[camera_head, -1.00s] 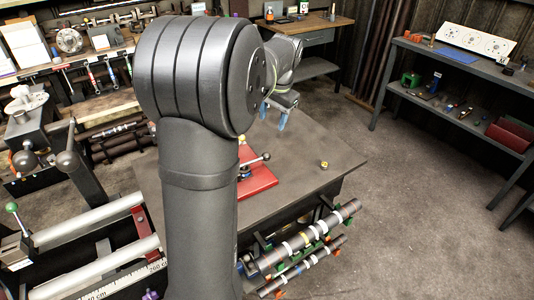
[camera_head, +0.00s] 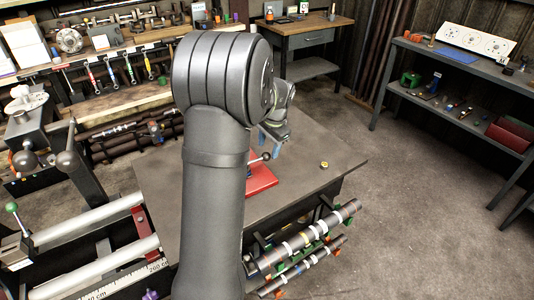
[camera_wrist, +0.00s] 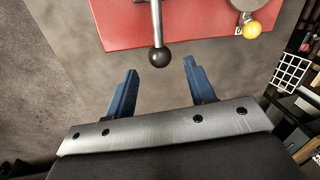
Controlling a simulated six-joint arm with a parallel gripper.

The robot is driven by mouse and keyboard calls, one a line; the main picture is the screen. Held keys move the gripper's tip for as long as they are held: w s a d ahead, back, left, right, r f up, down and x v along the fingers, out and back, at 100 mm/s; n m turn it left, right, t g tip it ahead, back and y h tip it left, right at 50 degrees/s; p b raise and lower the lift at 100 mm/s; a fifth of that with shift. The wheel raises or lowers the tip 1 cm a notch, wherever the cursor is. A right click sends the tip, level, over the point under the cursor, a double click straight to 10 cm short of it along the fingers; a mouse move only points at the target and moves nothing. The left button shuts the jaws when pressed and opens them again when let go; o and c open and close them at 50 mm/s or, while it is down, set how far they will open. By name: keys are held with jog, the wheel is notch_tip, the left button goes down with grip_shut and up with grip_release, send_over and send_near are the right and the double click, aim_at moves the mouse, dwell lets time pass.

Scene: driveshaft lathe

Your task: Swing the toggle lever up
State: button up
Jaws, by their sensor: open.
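The toggle lever (camera_wrist: 157,32) is a metal rod with a black ball knob (camera_wrist: 159,57) on a red base plate (camera_wrist: 115,28). In the wrist view the knob lies just beyond my gripper (camera_wrist: 158,72), roughly between the lines of its two blue fingers and apart from them. The fingers are spread and nothing is between them. In the head view my gripper (camera_head: 274,160) is close to the lever's knob (camera_head: 265,156) above the table. The red plate (camera_head: 262,180) is partly hidden behind my arm there.
A small yellow knob (camera_wrist: 251,29) on a round metal part sits at the right in the wrist view. A small yellow-topped piece (camera_head: 324,165) lies on the grey table (camera_head: 310,145). Shafts (camera_head: 310,240) lie on a rack below the table's front edge.

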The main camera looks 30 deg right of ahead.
aim_at(267, 154)
jog(key=shift+x, duration=2.05)
jog(key=shift+r, duration=0.1)
grip_shut()
